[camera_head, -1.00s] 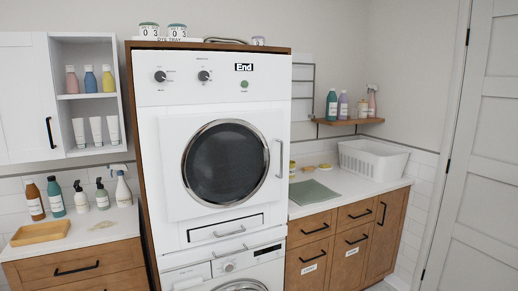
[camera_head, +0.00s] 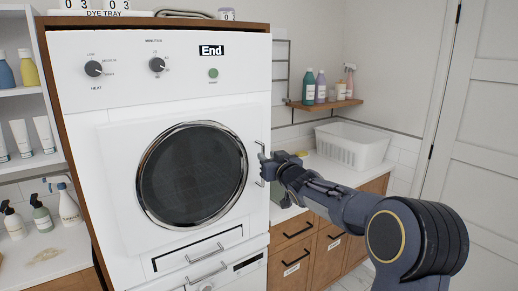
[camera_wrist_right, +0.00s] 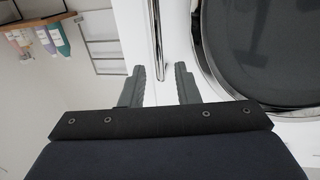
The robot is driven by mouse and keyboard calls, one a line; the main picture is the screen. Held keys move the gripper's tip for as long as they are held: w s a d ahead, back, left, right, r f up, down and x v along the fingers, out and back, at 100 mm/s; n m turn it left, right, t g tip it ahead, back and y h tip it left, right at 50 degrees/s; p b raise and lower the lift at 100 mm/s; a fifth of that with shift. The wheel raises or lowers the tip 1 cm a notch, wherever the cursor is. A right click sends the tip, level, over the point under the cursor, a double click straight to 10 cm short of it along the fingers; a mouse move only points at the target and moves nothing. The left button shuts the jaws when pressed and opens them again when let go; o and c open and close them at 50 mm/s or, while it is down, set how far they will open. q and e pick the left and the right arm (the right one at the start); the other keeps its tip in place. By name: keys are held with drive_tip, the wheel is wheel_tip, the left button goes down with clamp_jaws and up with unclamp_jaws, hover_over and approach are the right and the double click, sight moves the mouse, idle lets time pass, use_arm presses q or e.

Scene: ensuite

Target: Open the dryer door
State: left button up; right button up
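The white dryer (camera_head: 110,130) stands in front of me, with its door (camera_head: 120,230) shut and a round dark window (camera_head: 193,175) in it. The door handle (camera_head: 262,146) is a slim upright bar at the door's right edge. My right gripper (camera_head: 266,166) is at the handle and hides part of it. In the right wrist view, my right gripper (camera_wrist_right: 158,72) is open, and the chrome handle (camera_wrist_right: 156,35) runs down between its two fingers, with gaps visible on both sides. My left gripper is in neither view.
A counter with wooden drawers (camera_head: 296,250) and a white basket (camera_head: 352,145) is right of the dryer, behind my right arm. A shelf (camera_head: 325,104) with bottles is above it. A white room door (camera_head: 485,130) stands at far right.

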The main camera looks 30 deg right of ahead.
drive_tip(key=w, duration=0.1)
drive_tip(key=w+p, duration=0.1)
drive_tip(key=w, duration=0.3)
drive_tip(key=shift+d, duration=0.35)
drive_tip(key=shift+s, duration=0.1)
drive_tip(key=shift+c, duration=0.3)
clamp_jaws()
